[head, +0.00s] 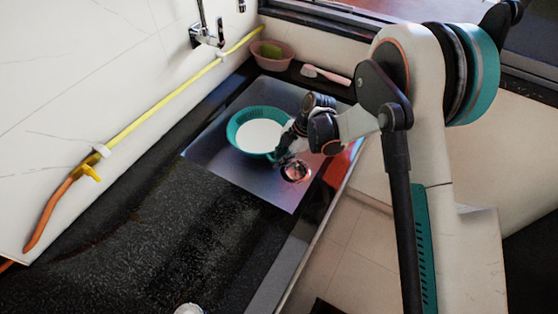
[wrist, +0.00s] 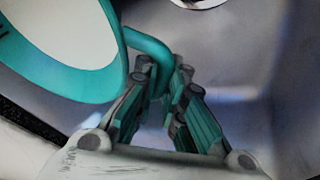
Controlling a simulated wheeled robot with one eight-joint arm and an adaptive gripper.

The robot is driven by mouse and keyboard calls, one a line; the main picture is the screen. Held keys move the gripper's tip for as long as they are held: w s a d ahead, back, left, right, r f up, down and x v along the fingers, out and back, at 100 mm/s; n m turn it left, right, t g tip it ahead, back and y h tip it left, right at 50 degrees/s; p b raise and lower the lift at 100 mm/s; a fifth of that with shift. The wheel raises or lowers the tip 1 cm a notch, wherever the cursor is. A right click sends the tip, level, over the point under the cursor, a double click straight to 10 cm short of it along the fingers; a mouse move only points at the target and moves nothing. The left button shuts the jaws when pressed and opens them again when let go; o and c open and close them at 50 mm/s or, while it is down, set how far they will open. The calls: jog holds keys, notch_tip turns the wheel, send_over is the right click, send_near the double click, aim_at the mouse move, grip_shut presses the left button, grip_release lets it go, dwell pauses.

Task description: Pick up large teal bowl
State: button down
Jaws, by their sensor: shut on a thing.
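The large teal bowl (head: 238,122) with a white inside sits over the metal sink area in the head view, and appears roughly upright. In the wrist view the bowl (wrist: 118,75) fills the upper left, with part of its rim and a teal loop at its right side in sight. My gripper (head: 286,150) is at the bowl's right edge in the head view. In the wrist view my gripper (wrist: 165,78) has its fingers closed around the teal loop. I cannot tell whether the bowl is lifted off the surface.
The metal sink surface (head: 225,167) lies under the bowl, with a round drain (head: 295,171) to the right. A pink basin (head: 272,55) and a pale-handled brush (head: 325,75) lie at the back. A yellow hose (head: 160,98) runs along the left wall. The dark counter (head: 160,220) in front is mostly clear.

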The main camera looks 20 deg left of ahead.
notch_tip(320, 180, up, 16)
jog(key=p, duration=0.4)
jog(key=shift+p, duration=0.4)
jog(key=shift+f, duration=0.1)
